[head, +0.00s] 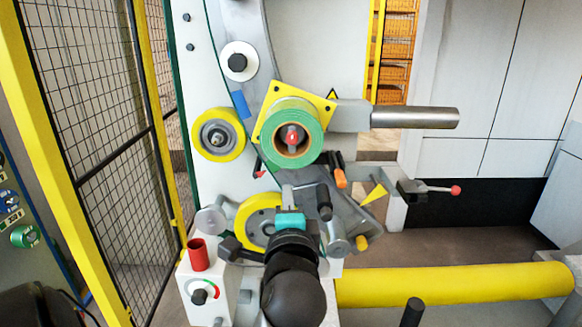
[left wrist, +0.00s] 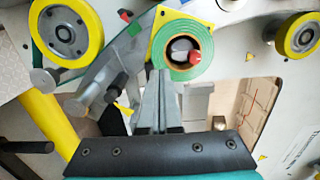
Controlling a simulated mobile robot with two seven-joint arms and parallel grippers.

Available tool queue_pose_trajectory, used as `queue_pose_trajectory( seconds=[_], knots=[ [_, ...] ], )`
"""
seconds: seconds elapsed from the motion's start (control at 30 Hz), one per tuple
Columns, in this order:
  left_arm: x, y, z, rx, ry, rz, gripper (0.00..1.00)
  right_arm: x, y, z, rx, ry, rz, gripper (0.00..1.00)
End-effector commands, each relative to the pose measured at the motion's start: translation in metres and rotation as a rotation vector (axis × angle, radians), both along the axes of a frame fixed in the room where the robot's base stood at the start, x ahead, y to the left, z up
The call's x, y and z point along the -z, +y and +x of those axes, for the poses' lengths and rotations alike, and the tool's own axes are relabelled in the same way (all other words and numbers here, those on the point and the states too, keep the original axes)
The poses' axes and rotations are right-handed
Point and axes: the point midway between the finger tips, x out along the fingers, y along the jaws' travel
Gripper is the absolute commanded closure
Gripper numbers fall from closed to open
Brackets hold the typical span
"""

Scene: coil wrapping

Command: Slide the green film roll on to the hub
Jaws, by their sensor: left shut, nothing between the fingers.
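The green film roll (head: 290,107) sits around the hub in front of a yellow square plate (head: 324,102). The hub's red-tipped end (head: 292,138) shows inside the roll's brown core. The roll (left wrist: 164,45) also shows in the left wrist view, with the hub's end in its opening. How deep the roll sits on the hub cannot be told. My left gripper (head: 289,190) is below the roll, its fingers pointing up towards it. In the left wrist view the left gripper (left wrist: 158,74) is shut and empty, its tips close under the roll's lower left edge. My right gripper is not in view.
A yellow-rimmed roller (head: 218,135) is left of the roll. A steel bar (head: 415,117) sticks out to the right. A red-knobbed lever (head: 455,190) and an orange handle (head: 340,177) are lower right. A mesh fence (head: 85,120) stands left, and a yellow cylinder (head: 455,284) lies lower right.

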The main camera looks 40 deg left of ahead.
Motion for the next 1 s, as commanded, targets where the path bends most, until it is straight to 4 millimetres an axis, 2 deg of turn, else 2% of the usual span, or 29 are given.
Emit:
queue_pose_trajectory(
  seconds=[0.3, 0.5, 0.73, 1.0],
  knots=[
    [-0.002, 0.043, 0.045, -0.002, -0.001, 0.002, 1.00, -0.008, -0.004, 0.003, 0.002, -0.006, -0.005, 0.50],
    [-0.001, 0.065, 0.069, 0.001, 0.001, 0.001, 1.00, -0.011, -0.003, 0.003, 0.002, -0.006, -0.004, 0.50],
    [-0.001, 0.079, 0.085, 0.001, 0.000, 0.000, 1.00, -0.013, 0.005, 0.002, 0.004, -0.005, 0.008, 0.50],
    [0.000, 0.083, 0.088, 0.002, 0.000, 0.000, 1.00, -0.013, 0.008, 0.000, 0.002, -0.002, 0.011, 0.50]
  ],
)
